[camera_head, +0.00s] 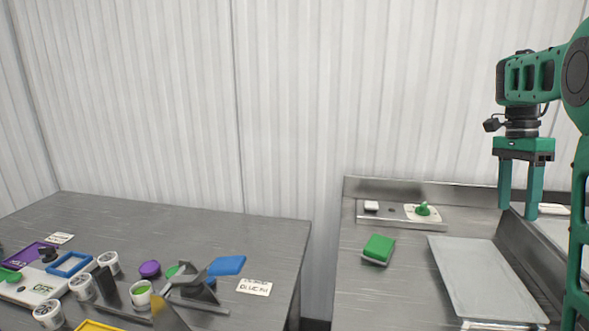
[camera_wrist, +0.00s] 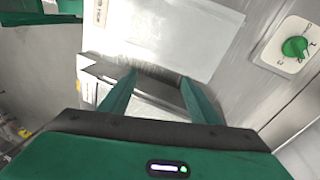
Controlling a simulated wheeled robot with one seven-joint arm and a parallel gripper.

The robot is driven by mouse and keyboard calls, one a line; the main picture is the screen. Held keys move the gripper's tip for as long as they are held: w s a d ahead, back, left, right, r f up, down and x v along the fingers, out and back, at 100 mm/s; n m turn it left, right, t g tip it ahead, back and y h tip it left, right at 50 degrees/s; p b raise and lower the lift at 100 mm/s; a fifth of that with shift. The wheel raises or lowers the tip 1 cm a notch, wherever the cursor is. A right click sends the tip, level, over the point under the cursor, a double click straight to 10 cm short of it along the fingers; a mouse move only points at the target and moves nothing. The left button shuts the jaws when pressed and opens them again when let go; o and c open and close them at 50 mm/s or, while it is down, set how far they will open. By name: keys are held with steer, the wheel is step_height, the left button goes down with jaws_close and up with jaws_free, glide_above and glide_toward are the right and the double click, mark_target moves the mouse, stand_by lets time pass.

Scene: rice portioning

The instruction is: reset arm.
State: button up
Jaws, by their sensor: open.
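My gripper (camera_head: 518,205) hangs from my green arm at the right of the head view, fingers pointing down. Its two green fingers are apart with nothing between them. In the wrist view the gripper (camera_wrist: 158,75) is also open and empty, above a metal counter edge. The fingertips are near the raised metal divider beside a flat grey tray (camera_head: 487,280), above counter height.
A green block (camera_head: 379,248) lies on the right counter, with a green knob (camera_head: 423,209) on a panel behind. The left table (camera_head: 200,225) holds a white scale, several small tubs, a blue-handled tool (camera_head: 226,265) and a label card (camera_head: 254,287). A gap separates the tables.

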steer(key=s+a+f+n+t, duration=0.1)
steer(key=s+a+f+n, duration=0.2)
steer(key=s, duration=0.6)
steer(key=s+a+f+n, duration=0.3)
steer(key=s+f+n, duration=0.2)
steer(key=s, duration=0.5)
steer(key=s+a+f+n+t, duration=0.1)
steer(key=s+a+f+n, duration=0.2)
steer(key=s+f, duration=0.3)
steer(key=shift+s+a+n+t+y, duration=0.15)
steer(key=shift+s+a+n+y, duration=0.05)
steer(key=shift+s, duration=0.7)
steer(key=shift+s+a+n+t+y, duration=0.15)
steer(key=shift+s+a+n+y, duration=0.05)
steer(key=shift+s, duration=0.65)
steer(key=shift+w+d+f, duration=0.1)
steer(key=shift+w+f, duration=0.2)
steer(key=shift+w, duration=0.4)
steer(key=shift+s, duration=0.1)
